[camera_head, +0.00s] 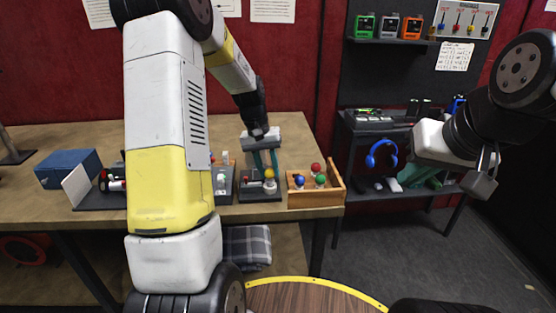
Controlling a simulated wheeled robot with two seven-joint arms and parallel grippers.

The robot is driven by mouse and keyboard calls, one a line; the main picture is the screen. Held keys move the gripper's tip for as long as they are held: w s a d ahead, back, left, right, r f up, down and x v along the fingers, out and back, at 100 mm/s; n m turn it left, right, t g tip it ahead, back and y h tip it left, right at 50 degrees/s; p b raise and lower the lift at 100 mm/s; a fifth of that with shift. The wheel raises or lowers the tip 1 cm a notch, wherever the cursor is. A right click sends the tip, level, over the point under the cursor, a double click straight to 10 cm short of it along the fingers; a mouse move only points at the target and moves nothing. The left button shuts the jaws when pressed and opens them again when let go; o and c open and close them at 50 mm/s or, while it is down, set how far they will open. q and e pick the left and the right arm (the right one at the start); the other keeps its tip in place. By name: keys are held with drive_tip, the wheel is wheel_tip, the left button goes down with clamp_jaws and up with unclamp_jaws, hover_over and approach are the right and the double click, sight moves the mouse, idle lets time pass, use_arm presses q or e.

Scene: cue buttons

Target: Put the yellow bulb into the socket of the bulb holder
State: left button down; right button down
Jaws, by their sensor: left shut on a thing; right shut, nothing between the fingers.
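My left gripper (267,173) reaches down over the table and is shut on the yellow bulb (269,186). The bulb is at the dark bulb holder (262,198), near its right side. A small red part (246,181) shows on the holder, left of the bulb. The socket is hidden, so I cannot tell whether the bulb is above it or in it. My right gripper (484,177) is shut and empty, out at the right, away from the table.
A wooden tray (317,200) with red, blue and green bulbs stands just right of the holder. A dark board (224,197) with a white part stands left of it. A blue box (68,168) is further left. A shelf unit (349,127) stands beyond the table's right end.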

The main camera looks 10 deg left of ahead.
sight(272, 169)
use_arm(q)
drive_tip(key=shift+f, duration=0.75)
idle(0.5)
drive_tip(key=c, duration=1)
unclamp_jaws()
drive_tip(key=shift+o, duration=0.3)
drive_tip(key=shift+r, duration=3.55)
